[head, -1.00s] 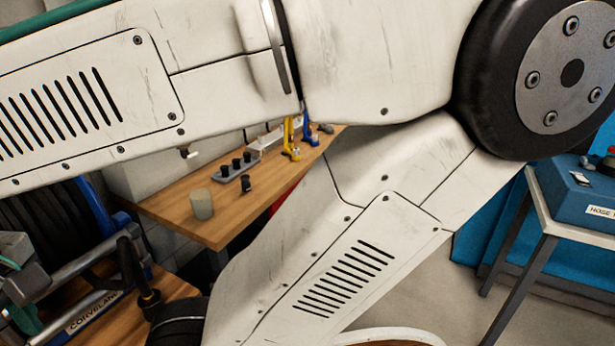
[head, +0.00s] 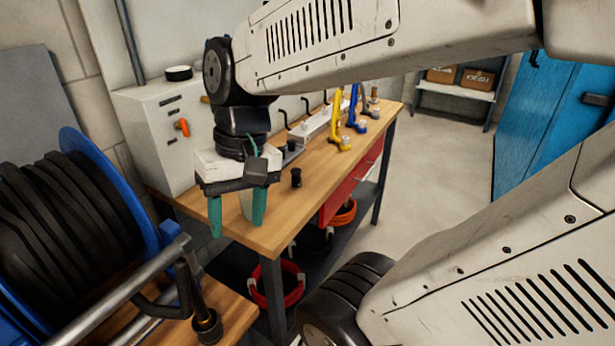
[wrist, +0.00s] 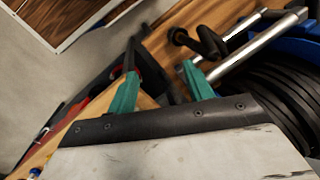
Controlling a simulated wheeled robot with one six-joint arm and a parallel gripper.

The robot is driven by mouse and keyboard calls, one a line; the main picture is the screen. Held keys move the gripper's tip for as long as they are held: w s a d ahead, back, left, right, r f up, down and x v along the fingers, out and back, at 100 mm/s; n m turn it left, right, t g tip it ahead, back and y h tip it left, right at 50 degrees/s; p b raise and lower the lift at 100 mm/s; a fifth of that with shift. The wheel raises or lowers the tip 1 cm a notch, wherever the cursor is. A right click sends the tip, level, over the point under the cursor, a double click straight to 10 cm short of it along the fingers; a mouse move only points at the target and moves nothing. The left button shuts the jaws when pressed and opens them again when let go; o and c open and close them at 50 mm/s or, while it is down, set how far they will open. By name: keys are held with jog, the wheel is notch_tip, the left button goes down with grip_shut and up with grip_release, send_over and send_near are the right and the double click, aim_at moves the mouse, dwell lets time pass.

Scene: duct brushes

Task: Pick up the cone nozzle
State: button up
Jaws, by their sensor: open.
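My gripper (head: 237,222) points down with its two green fingers apart, in front of the near end of the wooden workbench. The wrist view also shows the fingers (wrist: 160,78) spread, with nothing between them. A small dark upright piece (head: 296,177) stands on the bench to the right of my gripper; it may be the cone nozzle, but its shape is too small to tell. A grey rack (head: 291,152) with dark pieces is mostly hidden by my wrist.
A large hose reel (head: 80,210) with a blue rim stands at the left, its metal bars close by. A yellow tool (head: 341,125) and a blue tool (head: 355,112) stand farther along the bench (head: 330,165). A pale cabinet (head: 160,140) stands behind. Open floor lies right.

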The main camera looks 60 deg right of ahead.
aim_at(299, 176)
jog(key=w+d+f+m+t+y, duration=0.55)
jog(key=w+d+m, duration=0.6)
jog(key=m, duration=0.25)
jog(key=d+f+m+t+h, duration=0.1)
jog(key=d+f+m+t, duration=0.1)
jog(key=d+m, duration=0.3)
jog(key=s+d+f+m+t+h, duration=0.1)
jog(key=d+f+m, duration=0.4)
jog(key=d, duration=0.6)
jog(key=s+d+f+m+t+h, duration=0.1)
jog(key=d+f+m+t, duration=0.3)
jog(key=d, duration=0.4)
jog(key=shift+s+d+m+h, duration=0.1)
jog(key=shift+s+m+h, duration=0.05)
jog(key=shift+m+h, duration=0.6)
jog(key=shift+w+f+t, duration=0.1)
jog(key=shift+w+t, duration=0.1)
jog(key=shift+t, duration=0.05)
jog(key=x, duration=0.7)
jog(key=shift+w+d, duration=0.2)
jog(key=shift+d, duration=0.1)
